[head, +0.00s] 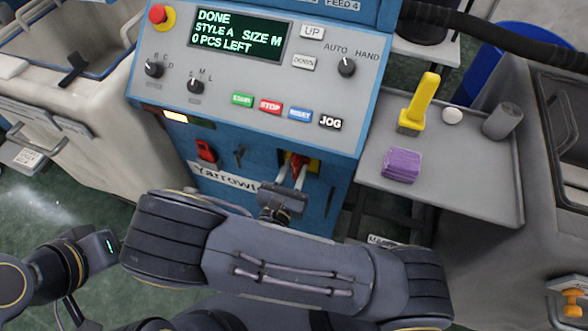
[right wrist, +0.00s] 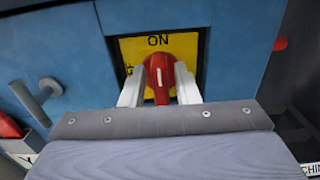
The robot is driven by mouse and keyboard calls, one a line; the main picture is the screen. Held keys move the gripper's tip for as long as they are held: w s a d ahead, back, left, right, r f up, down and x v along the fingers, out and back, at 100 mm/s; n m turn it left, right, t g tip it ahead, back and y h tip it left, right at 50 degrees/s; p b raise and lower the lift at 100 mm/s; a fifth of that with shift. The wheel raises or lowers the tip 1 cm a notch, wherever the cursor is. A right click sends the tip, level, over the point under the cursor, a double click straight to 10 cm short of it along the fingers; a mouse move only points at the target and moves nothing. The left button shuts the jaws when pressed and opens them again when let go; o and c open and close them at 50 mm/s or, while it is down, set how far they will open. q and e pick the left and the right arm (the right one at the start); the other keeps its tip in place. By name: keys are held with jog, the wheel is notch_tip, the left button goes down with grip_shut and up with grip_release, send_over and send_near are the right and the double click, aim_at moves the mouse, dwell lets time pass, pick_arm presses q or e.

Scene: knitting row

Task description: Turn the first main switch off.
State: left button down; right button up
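The main switch (right wrist: 159,73) is a red rotary knob on a yellow plate (right wrist: 131,50) on the front of the blue machine cabinet. Its white mark stands upright, toward the word ON. In the head view the knob (head: 296,162) is partly covered by my right gripper (head: 291,174). In the right wrist view the two pale fingers of my right gripper (right wrist: 159,88) stand on either side of the knob and appear to touch it. Part of a dark arm of mine shows at the lower left of the head view, but no left fingers show.
The control panel (head: 190,123) above reads DONE, 0 PCS LEFT. A red part (head: 206,151) and a grey handle (head: 240,155) sit left of the switch. At right, a grey side shelf (head: 450,183) bears a yellow tool (head: 421,101), a purple block (head: 401,165) and a grey cylinder (head: 502,121).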

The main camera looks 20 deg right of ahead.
grip_shut()
jog(key=shift+n, duration=0.3)
jog(key=n+p, duration=0.1)
jog(key=n, duration=0.1)
jog(key=shift+w+a+n+p, duration=0.15)
jog(key=shift+a+n+p, duration=0.05)
jog(key=shift+n+p, duration=0.15)
jog(key=n+p, duration=0.1)
jog(key=n, duration=0.3)
jog(key=f+n+p, duration=0.1)
jog(key=n, duration=0.4)
jog(key=a+n+p, duration=0.1)
jog(key=n, duration=0.4)
jog(key=shift+w+f+n+p, duration=0.25)
jog(key=shift+w+f+p, duration=0.1)
